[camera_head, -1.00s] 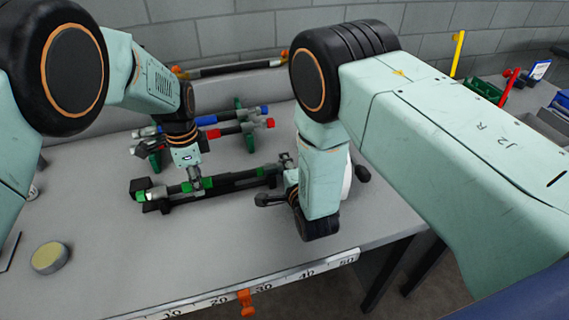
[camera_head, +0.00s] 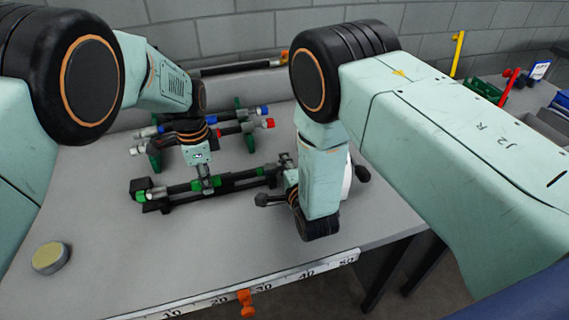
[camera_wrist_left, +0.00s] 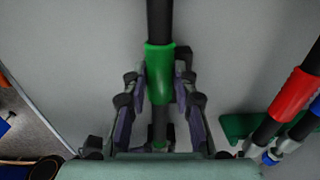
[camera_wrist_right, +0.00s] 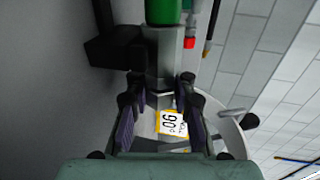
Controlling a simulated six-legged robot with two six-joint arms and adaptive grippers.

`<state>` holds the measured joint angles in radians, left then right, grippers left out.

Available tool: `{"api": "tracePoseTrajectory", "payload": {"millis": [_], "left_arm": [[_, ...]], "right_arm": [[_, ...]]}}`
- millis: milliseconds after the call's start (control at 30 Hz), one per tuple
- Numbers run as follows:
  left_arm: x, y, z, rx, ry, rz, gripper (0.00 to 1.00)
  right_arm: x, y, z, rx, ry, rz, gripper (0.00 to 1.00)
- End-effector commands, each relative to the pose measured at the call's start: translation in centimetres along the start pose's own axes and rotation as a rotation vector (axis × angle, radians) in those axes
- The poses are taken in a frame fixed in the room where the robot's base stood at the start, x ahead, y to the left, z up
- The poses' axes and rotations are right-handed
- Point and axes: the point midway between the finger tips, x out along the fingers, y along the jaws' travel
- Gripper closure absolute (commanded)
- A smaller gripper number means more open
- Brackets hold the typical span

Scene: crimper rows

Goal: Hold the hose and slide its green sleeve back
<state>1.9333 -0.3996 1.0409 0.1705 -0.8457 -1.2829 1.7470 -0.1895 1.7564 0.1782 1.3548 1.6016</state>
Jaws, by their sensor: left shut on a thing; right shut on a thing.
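The black hose (camera_head: 240,179) lies across dark supports on the table, with a green fitting (camera_head: 143,196) at its left end. Its green sleeve (camera_head: 219,184) is around the hose near the middle. My left gripper (camera_head: 207,186) is shut on the sleeve, which sits between both fingers in the left wrist view (camera_wrist_left: 159,72). My right gripper (camera_head: 287,169) is at the hose's right end. In the right wrist view it is shut on the grey hexagonal end fitting (camera_wrist_right: 169,58), just below a green band (camera_wrist_right: 163,10). Its fingers partly hide the fitting.
Behind, hoses with blue (camera_head: 262,111) and red (camera_head: 267,123) ends rest on green stands. A yellow-topped puck (camera_head: 50,258) sits front left. The front middle of the table is clear.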

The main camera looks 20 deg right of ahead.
Motion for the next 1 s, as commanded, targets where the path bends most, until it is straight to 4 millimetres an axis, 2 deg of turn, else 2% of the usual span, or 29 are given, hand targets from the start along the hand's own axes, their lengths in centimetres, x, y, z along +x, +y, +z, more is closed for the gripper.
{"api": "tracePoseTrajectory", "payload": {"millis": [33,233,267,533,867,1000], "left_arm": [[-0.3,-0.6,-0.3,-0.002,0.007,-0.020,1.00],[-0.3,-0.6,-0.7,-0.001,0.007,-0.020,1.00],[-0.3,-0.6,-0.7,-0.001,0.006,-0.020,0.70],[-0.2,-0.4,-0.7,0.002,0.004,-0.015,0.47],[-0.1,-0.2,-0.6,0.004,0.002,-0.010,0.46],[-0.1,-0.2,0.5,0.002,0.001,-0.010,0.46]], "right_arm": [[-0.4,0.6,0.1,-0.001,-0.005,0.014,1.00],[-0.4,0.6,0.1,-0.001,-0.005,0.013,1.00],[-0.4,0.6,0.1,-0.001,-0.005,0.013,1.00],[-0.4,0.6,0.1,-0.001,-0.004,0.015,1.00],[-0.4,0.7,0.1,-0.001,-0.003,0.018,1.00],[-0.4,0.7,0.1,-0.001,-0.003,0.018,1.00]]}}
